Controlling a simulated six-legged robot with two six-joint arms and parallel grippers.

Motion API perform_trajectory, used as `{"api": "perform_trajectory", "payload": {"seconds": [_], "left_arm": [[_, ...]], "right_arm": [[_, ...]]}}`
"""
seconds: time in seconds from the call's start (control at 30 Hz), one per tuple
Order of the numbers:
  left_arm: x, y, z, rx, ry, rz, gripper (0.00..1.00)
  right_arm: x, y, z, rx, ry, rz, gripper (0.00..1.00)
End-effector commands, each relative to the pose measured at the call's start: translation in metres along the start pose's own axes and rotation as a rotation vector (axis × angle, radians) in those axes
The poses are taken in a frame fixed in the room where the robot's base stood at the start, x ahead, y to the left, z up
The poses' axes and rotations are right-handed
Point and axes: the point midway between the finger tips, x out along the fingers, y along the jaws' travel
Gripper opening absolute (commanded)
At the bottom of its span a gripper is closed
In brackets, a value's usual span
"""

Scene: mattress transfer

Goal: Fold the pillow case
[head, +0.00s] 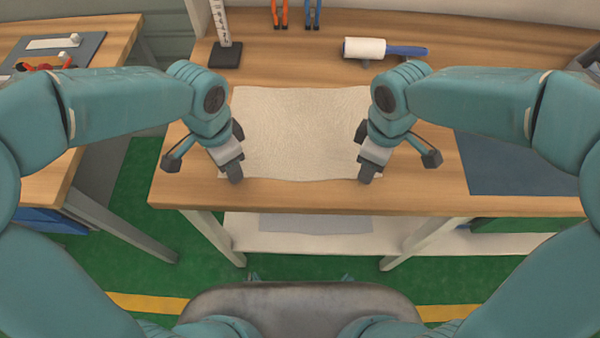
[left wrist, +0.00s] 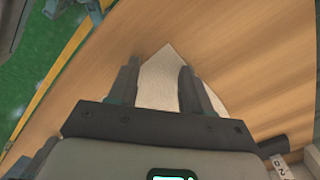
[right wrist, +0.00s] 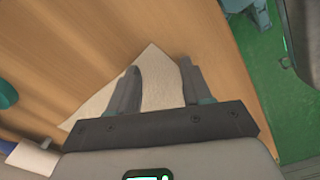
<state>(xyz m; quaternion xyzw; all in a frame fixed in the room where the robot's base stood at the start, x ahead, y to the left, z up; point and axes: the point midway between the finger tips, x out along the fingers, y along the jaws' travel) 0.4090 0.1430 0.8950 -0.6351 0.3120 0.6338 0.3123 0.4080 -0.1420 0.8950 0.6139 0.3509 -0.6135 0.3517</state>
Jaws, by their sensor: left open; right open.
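The pillow case (head: 300,130) is a cream cloth lying flat on the wooden table, with its near edge close to the table's front edge. My left gripper (head: 236,180) is over its near left corner. In the left wrist view that corner of the pillow case (left wrist: 160,82) shows between the two open fingers (left wrist: 156,85). My right gripper (head: 366,178) is over its near right corner. In the right wrist view that corner of the pillow case (right wrist: 158,82) shows between the open fingers (right wrist: 160,85). Neither gripper holds cloth.
The wooden table (head: 430,190) has a lint roller (head: 385,49) at the back and a ruler on a dark base (head: 225,54) at the back left. A blue-grey mat (head: 510,165) lies to the right. A lower shelf (head: 300,243) sits beneath.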

Motion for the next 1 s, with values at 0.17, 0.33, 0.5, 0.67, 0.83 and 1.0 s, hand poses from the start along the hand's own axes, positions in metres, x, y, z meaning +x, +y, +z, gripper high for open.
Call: {"api": "perform_trajectory", "payload": {"seconds": [0.17, 0.33, 0.5, 0.67, 0.83, 1.0], "left_arm": [[0.0006, -0.0011, -0.001, 0.0, 0.0, 0.0, 0.49], [0.0055, -0.0021, -0.0016, -0.001, 0.0, 0.0, 0.49], [0.0047, -0.0021, -0.0015, -0.001, -0.001, 0.001, 0.29], [0.0051, -0.0019, -0.0013, 0.0, -0.002, 0.002, 0.03], [0.0054, -0.0018, -0.0011, 0.0, -0.003, 0.002, 0.0], [0.0056, -0.0018, -0.0008, 0.0, -0.004, 0.002, 0.0]], "right_arm": [[0.0005, 0.0015, -0.0007, 0.001, 0.0, 0.0, 0.49], [0.0054, 0.0026, -0.0013, 0.001, 0.0, 0.0, 0.49], [0.0044, 0.0026, -0.0014, 0.001, 0.0, 0.0, 0.29], [0.0046, 0.0025, -0.0013, 0.001, 0.0, 0.0, 0.03], [0.0048, 0.0025, -0.0011, 0.001, -0.001, -0.001, 0.0], [0.005, 0.0024, -0.001, 0.0, -0.001, -0.001, 0.0]]}}
